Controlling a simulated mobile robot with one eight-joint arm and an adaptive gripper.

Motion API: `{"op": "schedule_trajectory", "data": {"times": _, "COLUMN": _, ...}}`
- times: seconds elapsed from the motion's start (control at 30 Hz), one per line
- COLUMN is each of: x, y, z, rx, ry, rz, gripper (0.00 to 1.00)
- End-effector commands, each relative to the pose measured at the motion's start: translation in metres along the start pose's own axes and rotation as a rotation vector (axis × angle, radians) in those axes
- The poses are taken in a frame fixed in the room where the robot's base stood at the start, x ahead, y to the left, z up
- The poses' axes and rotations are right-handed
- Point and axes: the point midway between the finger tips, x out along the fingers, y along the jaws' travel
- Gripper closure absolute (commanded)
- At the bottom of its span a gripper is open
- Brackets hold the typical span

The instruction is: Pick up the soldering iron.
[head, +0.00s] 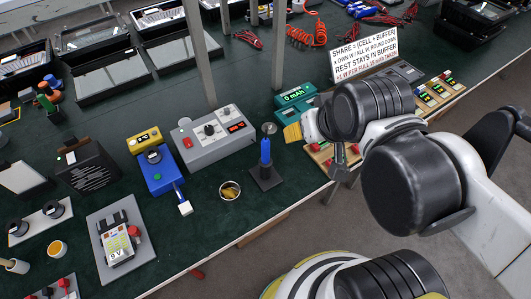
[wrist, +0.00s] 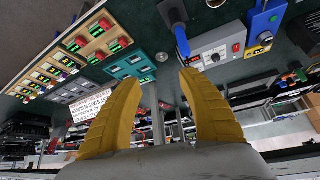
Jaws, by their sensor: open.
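The soldering iron (head: 265,151) has a blue handle and stands upright in a dark stand (head: 267,178) near the front edge of the green bench. It also shows in the wrist view (wrist: 182,40), beyond the fingertips and above the right finger. My gripper (head: 292,132) is to the right of the iron in the head view and apart from it. Its yellow fingers (wrist: 160,78) are spread with nothing between them. The head view shows only part of the fingers.
A grey control box (head: 213,140) stands behind and left of the iron. A small round dish (head: 229,190) sits to its left. A teal meter (head: 295,97) and a wooden board with modules (head: 320,155) lie near my gripper. Two posts rise from the bench behind.

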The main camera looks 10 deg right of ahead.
Motion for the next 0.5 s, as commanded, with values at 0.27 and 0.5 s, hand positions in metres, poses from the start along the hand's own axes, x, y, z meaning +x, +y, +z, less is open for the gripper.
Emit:
{"op": "schedule_trajectory", "data": {"times": 0.27, "x": 0.03, "y": -0.02, "z": -0.033, "rx": -0.014, "ry": -0.205, "rz": -0.021, "gripper": 0.52}}
{"op": "schedule_trajectory", "data": {"times": 0.5, "x": 0.087, "y": -0.044, "z": -0.043, "rx": -0.033, "ry": -0.43, "rz": -0.025, "gripper": 0.52}}
